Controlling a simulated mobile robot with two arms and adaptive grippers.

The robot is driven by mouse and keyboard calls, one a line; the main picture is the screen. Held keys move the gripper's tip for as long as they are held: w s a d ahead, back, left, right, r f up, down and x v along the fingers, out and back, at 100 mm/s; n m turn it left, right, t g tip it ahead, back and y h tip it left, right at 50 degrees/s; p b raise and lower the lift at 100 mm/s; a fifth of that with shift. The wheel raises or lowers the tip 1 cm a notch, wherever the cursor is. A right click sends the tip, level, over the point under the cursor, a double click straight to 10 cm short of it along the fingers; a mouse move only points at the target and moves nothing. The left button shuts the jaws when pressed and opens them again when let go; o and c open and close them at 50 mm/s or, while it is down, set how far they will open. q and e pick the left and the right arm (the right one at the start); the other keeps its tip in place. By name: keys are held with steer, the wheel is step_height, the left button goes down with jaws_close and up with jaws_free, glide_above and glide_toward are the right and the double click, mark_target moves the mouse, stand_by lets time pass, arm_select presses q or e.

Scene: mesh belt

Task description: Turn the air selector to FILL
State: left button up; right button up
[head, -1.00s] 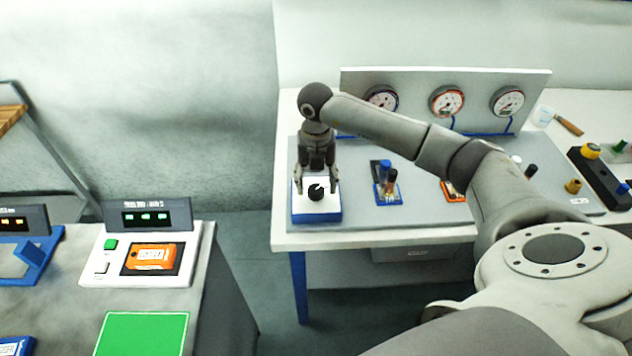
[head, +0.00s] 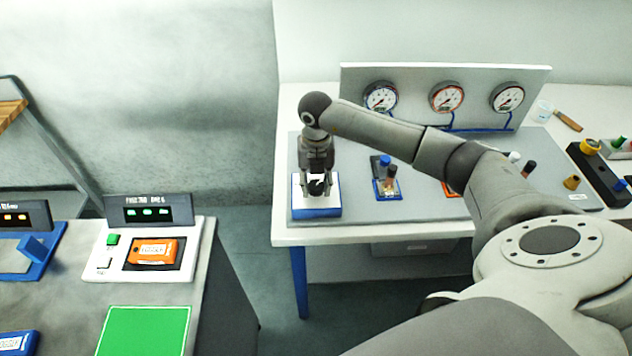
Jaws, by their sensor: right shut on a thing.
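The air selector (head: 316,212) is a small white-topped box with a blue base and a black knob (head: 316,188) on top. It sits at the left front of the grey panel on the white table. My right gripper (head: 316,187) points down over it and is shut on the black knob, with a finger on either side. The fingers partly hide the knob, and I cannot read its markings or its pointer. My left gripper is out of view.
Three round gauges (head: 447,97) stand on a back board behind my right arm. A small blue-based valve unit (head: 386,190) is right of the selector. A charger with an orange battery pack (head: 153,252) and a green mat (head: 143,331) are on the left bench.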

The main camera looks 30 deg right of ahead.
steer(key=shift+f+n+b, duration=0.15)
steer(key=shift+n+b, duration=0.75)
steer(key=shift+b, duration=0.15)
steer(key=n+b, duration=0.3)
steer(key=shift+n, duration=0.3)
steer(key=n+b, duration=0.3)
steer(key=shift+w+n, duration=0.1)
steer(key=shift+n, duration=0.2)
steer(key=n+b, duration=0.3)
steer(key=n, duration=0.1)
steer(key=shift+b, duration=0.4)
steer(key=shift+r+n+b, duration=0.2)
steer(key=shift+n+b, duration=1)
steer(key=shift+n, duration=1.3)
steer(key=o, duration=1)
steer(key=shift+o, duration=0.2)
